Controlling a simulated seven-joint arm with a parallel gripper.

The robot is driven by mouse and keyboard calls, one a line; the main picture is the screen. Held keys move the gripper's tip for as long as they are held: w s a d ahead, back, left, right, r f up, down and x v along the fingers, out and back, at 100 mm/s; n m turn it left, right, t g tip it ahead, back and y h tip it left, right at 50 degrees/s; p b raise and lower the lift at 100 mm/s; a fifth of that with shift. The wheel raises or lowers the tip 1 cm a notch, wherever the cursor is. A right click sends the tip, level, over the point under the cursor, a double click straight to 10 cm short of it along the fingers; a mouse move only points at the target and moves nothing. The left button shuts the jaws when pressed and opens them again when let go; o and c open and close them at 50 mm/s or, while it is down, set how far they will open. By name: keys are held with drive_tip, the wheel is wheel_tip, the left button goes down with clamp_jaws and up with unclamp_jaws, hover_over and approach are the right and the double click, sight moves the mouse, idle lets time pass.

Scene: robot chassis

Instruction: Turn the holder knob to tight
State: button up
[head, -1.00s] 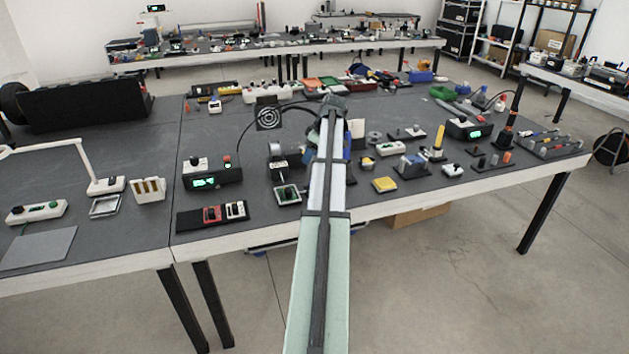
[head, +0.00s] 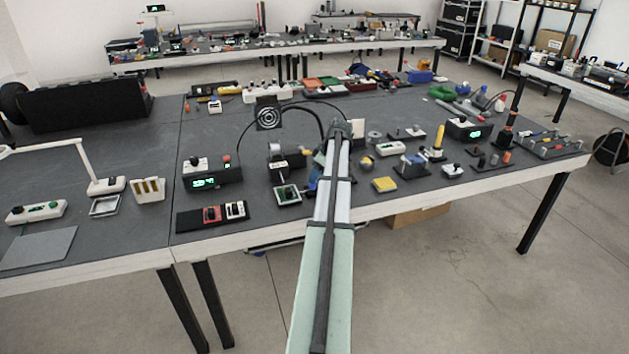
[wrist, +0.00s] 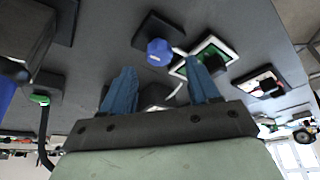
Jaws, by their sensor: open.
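In the wrist view, a blue faceted knob (wrist: 159,51) stands on a dark square base (wrist: 178,30). It lies beyond my gripper (wrist: 162,78), between the lines of its two blue fingers. My gripper is open, with its fingers wide apart and apart from the knob. A dark block (wrist: 155,96) shows between the fingers, lower down. A green board in a pale frame (wrist: 222,49) lies beside the knob, partly behind the right finger. The framed board also shows in the head view (head: 287,194). No tight marking is readable.
A display box (head: 212,178) stands left of the framed board, and a switch panel (head: 212,216) lies in front of it. A black cable arches behind my arm. A yellow block (head: 384,184) and several fixtures stand to the right.

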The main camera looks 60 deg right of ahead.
drive_tip(key=shift+x, duration=1.9)
drive_tip(key=shift+c, duration=0.3)
drive_tip(key=c, duration=1)
